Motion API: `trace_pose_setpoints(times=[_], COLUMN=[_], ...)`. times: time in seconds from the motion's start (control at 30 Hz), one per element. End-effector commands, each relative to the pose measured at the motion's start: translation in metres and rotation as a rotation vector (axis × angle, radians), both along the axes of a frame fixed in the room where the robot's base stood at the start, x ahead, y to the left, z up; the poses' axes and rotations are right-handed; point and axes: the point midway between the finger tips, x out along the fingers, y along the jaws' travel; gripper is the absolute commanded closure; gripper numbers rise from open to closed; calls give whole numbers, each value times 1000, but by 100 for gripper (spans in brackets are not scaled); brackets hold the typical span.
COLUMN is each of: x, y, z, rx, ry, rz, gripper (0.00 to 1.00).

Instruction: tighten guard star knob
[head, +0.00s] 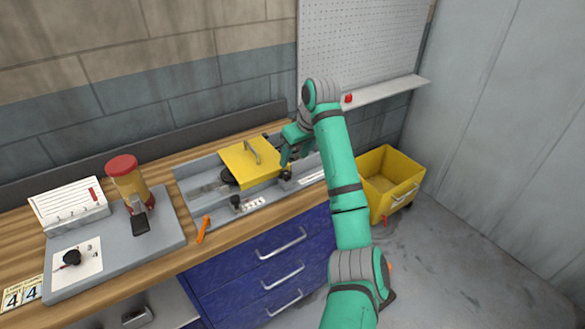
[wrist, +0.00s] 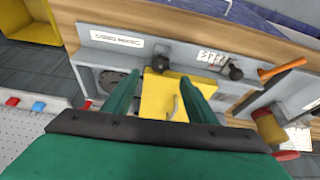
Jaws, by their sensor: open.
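The yellow guard (head: 243,168) with its bar handle lies over the grey runout unit; it also shows in the wrist view (wrist: 157,98). A black knob (head: 286,175) sits at the guard's front right corner. In the wrist view this knob (wrist: 160,63) is just beyond the guard's edge, roughly in line with the gap between my fingers. My gripper (head: 284,161) is open, above the right side of the guard, with its two green fingers apart (wrist: 159,78). Nothing shows between the fingertips in grip. Whether a finger touches the guard I cannot tell.
A second black knob (head: 236,202) stands by a marked label at the unit's front left. An orange-handled tool (head: 203,229) lies left of it. A yellow bin (head: 388,180) stands right.

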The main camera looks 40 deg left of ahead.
Motion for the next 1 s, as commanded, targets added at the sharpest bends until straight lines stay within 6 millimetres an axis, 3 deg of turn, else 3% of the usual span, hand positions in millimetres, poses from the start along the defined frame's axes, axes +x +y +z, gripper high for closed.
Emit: trace_pose_setpoints(times=[0.3, 0.5, 0.93, 0.97, 1.0], x=[6, 11, 13, 13, 13], y=[20, 27, 30, 30, 30], z=[-53, -75, -85, -85, -85], rx=[-2, -1, -1, -1, -1], ry=[3, 3, 1, 1, 1], rz=[1, -2, -4, -4, -4], gripper=[48, 48, 48, 50, 60])
